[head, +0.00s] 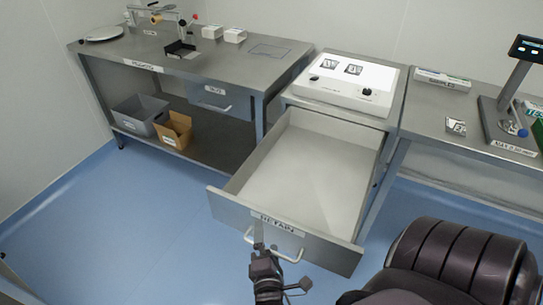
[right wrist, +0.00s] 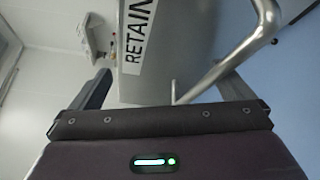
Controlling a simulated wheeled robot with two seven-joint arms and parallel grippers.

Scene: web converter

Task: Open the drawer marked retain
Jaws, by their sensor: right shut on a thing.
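The drawer marked RETAIN (head: 300,175) is pulled far out of the cabinet under the white panel, and its pale inside is empty. Its label (head: 278,223) is on the top of the grey front, and the label also shows in the right wrist view (right wrist: 137,36). My right gripper (head: 260,246) is at the left part of the drawer's metal bar handle (head: 291,259) and is shut on it. In the right wrist view the handle (right wrist: 236,55) runs between the two fingers. My left gripper is not in view.
A white control panel (head: 345,85) tops the cabinet. A bench with a smaller shut drawer (head: 215,99) stands left, with a grey bin (head: 140,114) and a cardboard box (head: 174,130) on its shelf. Another bench (head: 430,115) stands right. Blue floor (head: 150,220) is clear at left.

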